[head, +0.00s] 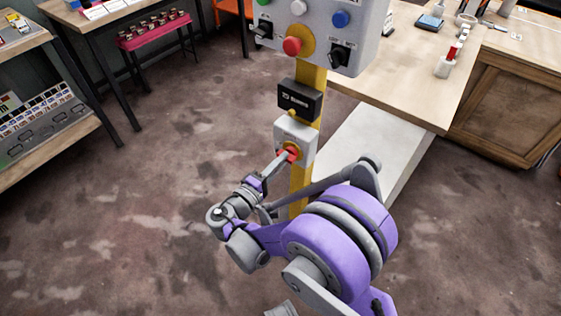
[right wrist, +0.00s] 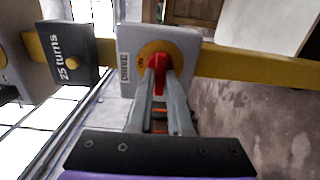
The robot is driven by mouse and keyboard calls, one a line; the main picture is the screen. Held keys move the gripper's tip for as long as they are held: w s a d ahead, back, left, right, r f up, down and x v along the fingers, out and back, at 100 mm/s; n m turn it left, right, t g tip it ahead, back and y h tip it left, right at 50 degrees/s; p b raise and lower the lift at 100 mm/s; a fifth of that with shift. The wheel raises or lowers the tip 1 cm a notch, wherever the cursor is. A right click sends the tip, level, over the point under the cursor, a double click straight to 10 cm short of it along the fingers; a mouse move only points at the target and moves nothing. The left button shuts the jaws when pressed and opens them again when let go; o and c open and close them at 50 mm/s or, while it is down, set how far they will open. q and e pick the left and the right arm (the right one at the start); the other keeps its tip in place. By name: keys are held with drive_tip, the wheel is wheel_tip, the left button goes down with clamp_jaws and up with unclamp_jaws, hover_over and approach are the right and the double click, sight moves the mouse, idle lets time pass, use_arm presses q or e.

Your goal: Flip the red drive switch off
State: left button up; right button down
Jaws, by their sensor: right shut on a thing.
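The red drive switch (head: 287,153) is a small red handle on a yellow disc, set in a light grey box (head: 305,135) on a yellow post. In the right wrist view the red handle (right wrist: 159,72) stands out from the yellow disc, with a "DRIVE" label beside it on the grey box (right wrist: 186,50). My right gripper (head: 280,160) reaches the switch from the lower left. In the right wrist view its two fingers (right wrist: 160,85) are shut on the red handle, one on each side. My left gripper is not in view.
Above the switch on the yellow post (head: 311,77) are a black box (head: 299,100) and a grey control panel (head: 325,30) with coloured buttons and a red knob. A wooden workbench (head: 405,90) stands behind at right. Shelves (head: 45,125) stand at left.

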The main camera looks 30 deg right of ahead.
drive_tip(key=c, duration=0.8)
unclamp_jaws()
drive_tip(key=shift+c, duration=0.2)
drive_tip(key=p+v, duration=0.1)
drive_tip(key=v, duration=0.9)
drive_tip(key=shift+s+a, duration=0.2)
drive_tip(key=shift+a, duration=0.15)
